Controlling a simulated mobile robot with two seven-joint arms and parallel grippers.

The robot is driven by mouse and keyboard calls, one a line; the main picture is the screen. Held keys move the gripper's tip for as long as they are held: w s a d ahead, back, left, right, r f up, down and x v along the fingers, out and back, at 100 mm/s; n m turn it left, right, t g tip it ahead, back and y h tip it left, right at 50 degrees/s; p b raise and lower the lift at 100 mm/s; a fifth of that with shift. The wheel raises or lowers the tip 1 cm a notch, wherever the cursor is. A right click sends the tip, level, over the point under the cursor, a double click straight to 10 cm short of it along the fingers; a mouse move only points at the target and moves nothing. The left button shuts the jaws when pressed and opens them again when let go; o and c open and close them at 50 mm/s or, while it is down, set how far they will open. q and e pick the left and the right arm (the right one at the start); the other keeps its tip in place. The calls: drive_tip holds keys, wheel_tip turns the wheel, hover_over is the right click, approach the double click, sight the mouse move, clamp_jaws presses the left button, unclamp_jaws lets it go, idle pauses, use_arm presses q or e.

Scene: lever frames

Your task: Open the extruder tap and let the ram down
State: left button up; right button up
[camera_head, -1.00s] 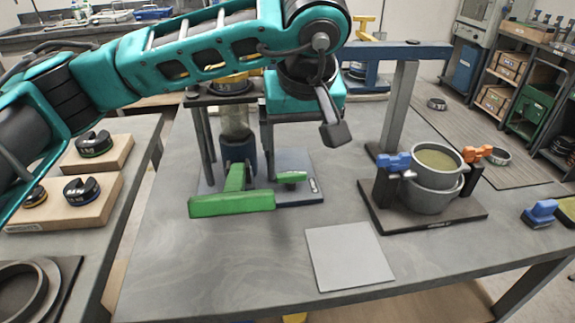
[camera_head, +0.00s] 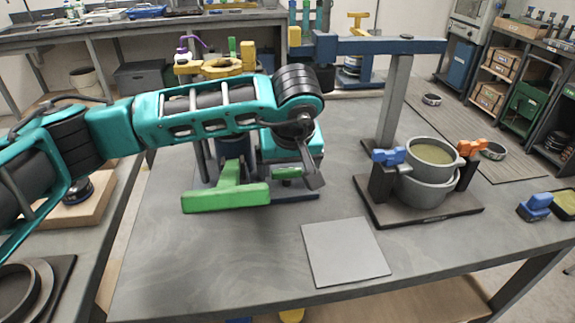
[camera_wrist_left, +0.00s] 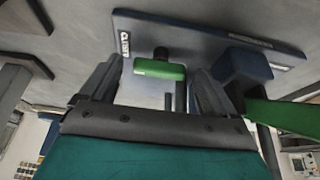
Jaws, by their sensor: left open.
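The extruder stands at the back left of the table, with a yellow top (camera_head: 215,67) and a blue lower body; my arm hides its middle. A large green T-shaped handle (camera_head: 226,197) sticks out from its front. A small green tap handle (camera_head: 287,172) is beside it, partly hidden by my left gripper (camera_head: 312,180). In the left wrist view, the tap handle (camera_wrist_left: 160,69) shows between the two spread fingers of the left gripper (camera_wrist_left: 155,75), with gaps on both sides. The ram cannot be made out. My right gripper is out of view.
A grey pot (camera_head: 428,185) with blue and orange clamps stands on a dark base to the right. A flat grey plate (camera_head: 345,252) lies in front. A grey post (camera_head: 393,100) carries a blue beam (camera_head: 385,45) behind. The front left of the table is clear.

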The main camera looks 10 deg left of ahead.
use_arm(q)
drive_tip(key=shift+c, duration=0.4)
drive_tip(key=c, duration=1)
